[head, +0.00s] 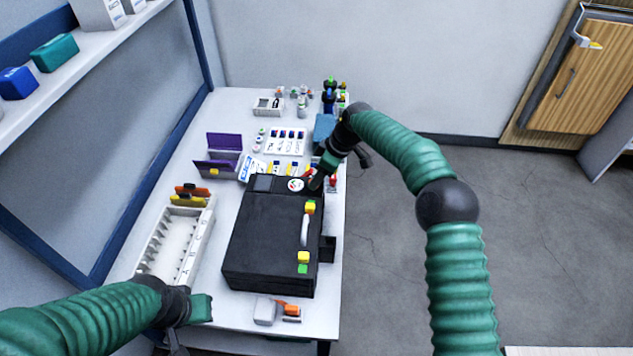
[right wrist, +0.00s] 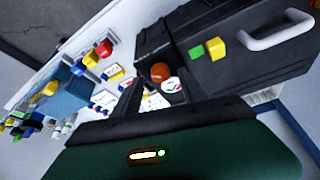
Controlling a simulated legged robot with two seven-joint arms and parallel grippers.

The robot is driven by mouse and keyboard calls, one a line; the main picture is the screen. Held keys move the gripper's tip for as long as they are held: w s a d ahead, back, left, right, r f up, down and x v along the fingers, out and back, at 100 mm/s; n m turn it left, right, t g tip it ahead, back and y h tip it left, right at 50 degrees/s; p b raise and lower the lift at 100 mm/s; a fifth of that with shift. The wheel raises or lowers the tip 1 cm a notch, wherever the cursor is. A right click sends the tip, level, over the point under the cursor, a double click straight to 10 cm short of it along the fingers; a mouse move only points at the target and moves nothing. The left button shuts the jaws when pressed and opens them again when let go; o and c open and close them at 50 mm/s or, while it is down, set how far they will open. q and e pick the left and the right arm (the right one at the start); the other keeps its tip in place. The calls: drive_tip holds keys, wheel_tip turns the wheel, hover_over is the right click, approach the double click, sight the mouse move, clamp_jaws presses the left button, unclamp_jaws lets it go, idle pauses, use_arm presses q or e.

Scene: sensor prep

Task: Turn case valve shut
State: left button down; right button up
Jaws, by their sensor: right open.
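The black case (head: 270,235) lies closed on the white table, with a pale handle, yellow and green latch pieces, and a round white dial (head: 296,184) at its far end. In the right wrist view the case (right wrist: 225,65) shows an orange-red round knob (right wrist: 160,72), which looks like the valve, beside the white dial (right wrist: 171,85). My right gripper (head: 317,178) is open over the case's far right corner, close to the dial; I cannot tell whether it touches the knob. My left gripper (head: 200,308) is low at the table's near left, apart from the case; its jaw opening is unclear.
A white lettered rack (head: 150,250) stands left of the case. Purple folders (head: 222,142), small bottles and cards fill the far table. A grey and orange item (head: 266,311) lies near the front edge. A shelf is at upper left; the floor at right is clear.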

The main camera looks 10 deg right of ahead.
drive_tip(key=shift+x, duration=1.15)
drive_tip(key=shift+a, duration=0.1)
clamp_jaws()
